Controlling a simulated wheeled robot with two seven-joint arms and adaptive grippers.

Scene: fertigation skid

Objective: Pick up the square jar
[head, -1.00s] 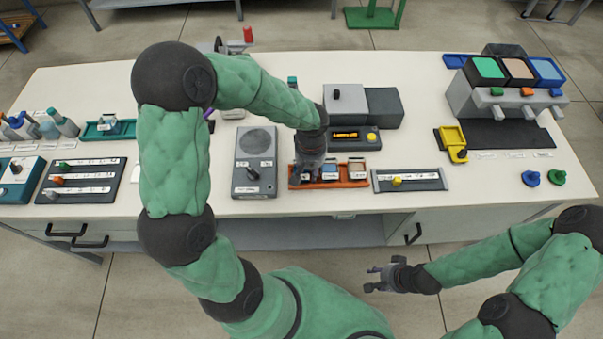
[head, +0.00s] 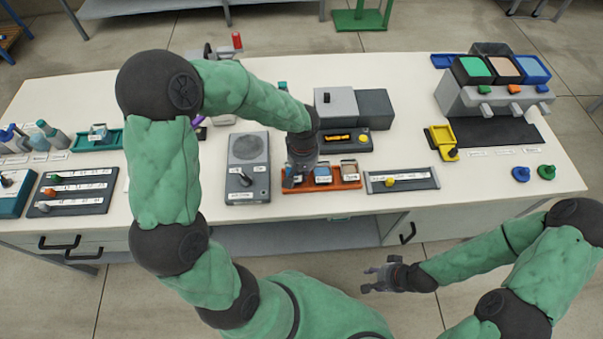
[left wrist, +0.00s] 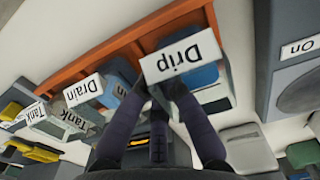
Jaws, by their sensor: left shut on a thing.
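The orange tray (head: 350,184) stands near the front edge of the bench and holds small square jars with white labels. My left gripper (head: 294,178) is at the tray's left end, pointing down. In the left wrist view its fingers (left wrist: 165,100) are shut on a bluish square jar (left wrist: 208,78) whose label reads "Drip". The fingers hide part of this jar, and I cannot tell whether it is clear of the tray. A "Drain" jar (left wrist: 118,88) and a "Tank" jar stand beside it. My right gripper (head: 376,278) is open and empty, in front of the bench.
A grey box with a dial (head: 248,170) stands left of the tray, and a grey slider panel (head: 403,180) stands right of it.

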